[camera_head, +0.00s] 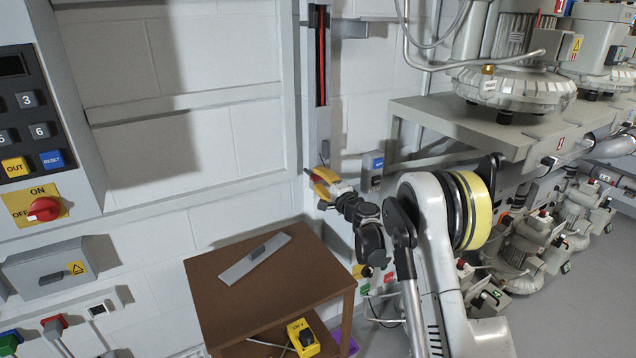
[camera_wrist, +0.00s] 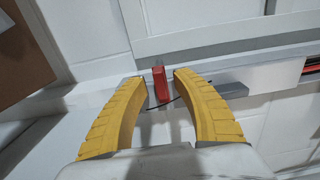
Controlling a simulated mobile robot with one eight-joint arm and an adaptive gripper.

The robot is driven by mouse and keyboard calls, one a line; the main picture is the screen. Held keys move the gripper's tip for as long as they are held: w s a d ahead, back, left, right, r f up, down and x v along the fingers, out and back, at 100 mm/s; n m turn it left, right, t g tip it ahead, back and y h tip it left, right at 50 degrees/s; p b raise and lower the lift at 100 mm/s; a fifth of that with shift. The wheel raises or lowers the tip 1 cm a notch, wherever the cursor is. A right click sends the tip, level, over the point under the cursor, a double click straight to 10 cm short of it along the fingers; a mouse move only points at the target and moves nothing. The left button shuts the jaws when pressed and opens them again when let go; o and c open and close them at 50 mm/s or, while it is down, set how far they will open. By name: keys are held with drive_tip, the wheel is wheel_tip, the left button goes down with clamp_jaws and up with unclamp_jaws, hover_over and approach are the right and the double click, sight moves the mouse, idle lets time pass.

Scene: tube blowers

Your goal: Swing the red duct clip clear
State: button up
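The red duct clip (camera_wrist: 159,84) shows in the wrist view as a small upright red block on the pale wall duct (camera_wrist: 275,78). It lies between the tips of my gripper's two yellow curved fingers (camera_wrist: 161,76), with a gap on each side visible. My gripper is open; whether a finger touches the clip I cannot tell. In the head view my gripper (camera_head: 318,185) is at the lower part of the vertical duct (camera_head: 312,130), where red cable shows in the upper slot. The clip is not clearly distinguishable there.
A brown table (camera_head: 215,290) with a flat grey plate (camera_head: 255,258) on top stands below my gripper. A small box with a blue label (camera_head: 373,170) is on the wall just right of the duct. A grey bench (camera_head: 470,125) with blowers is further right.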

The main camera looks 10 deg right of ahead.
drive_tip(key=shift+w+a, duration=0.15)
drive_tip(key=shift+w, duration=0.15)
clamp_jaws()
